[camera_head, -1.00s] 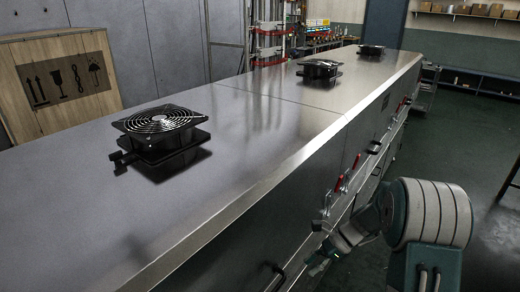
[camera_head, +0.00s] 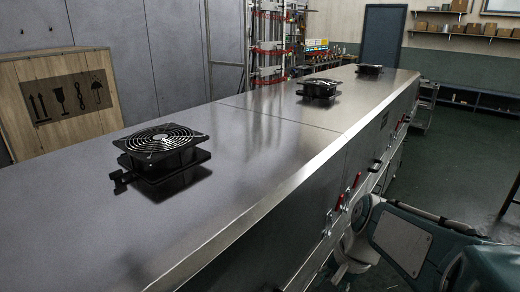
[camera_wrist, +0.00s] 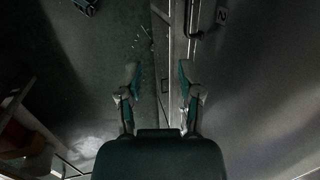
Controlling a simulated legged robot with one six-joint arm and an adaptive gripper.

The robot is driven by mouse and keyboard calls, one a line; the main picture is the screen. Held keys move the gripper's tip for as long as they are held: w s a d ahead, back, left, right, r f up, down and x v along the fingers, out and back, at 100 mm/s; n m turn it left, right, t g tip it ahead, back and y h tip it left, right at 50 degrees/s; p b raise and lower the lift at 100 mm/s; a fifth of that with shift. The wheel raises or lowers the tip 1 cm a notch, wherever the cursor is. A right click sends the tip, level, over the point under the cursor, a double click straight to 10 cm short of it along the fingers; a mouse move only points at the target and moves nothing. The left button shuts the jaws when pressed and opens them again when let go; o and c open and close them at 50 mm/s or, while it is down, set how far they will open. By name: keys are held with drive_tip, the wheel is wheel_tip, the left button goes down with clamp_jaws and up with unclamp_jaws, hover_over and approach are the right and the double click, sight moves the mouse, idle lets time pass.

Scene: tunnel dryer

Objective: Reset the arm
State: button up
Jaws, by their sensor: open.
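My gripper (camera_wrist: 158,76) shows in the wrist view with its two green-tipped fingers spread apart and nothing between them. In the wrist view it hangs over the dark floor, beside the side face of the dryer. In the head view my arm fills the lower right corner, folded low beside the long metal dryer (camera_head: 262,125). The fingers are hard to make out there, as arm links cover much of that area.
Several black fans sit on the dryer top, the nearest one (camera_head: 163,150) at left. Red-handled latches (camera_head: 340,202) and black handles stick out from the dryer side near my arm. A wooden crate (camera_head: 20,75) stands at left. Green floor (camera_head: 455,165) is open at right.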

drive_tip(key=s+r+n+t+h, duration=0.1)
drive_tip(key=s+r+n+t, duration=0.1)
drive_tip(key=s, duration=0.3)
drive_tip(key=s+d+r+n+t+h, duration=0.1)
drive_tip(key=s+r+n+t+h, duration=0.1)
drive_tip(key=s+n, duration=0.3)
drive_tip(key=shift+s+d+r+t, duration=0.3)
drive_tip(key=shift+r+t, duration=0.1)
drive_tip(key=shift+r, duration=0.15)
idle(0.4)
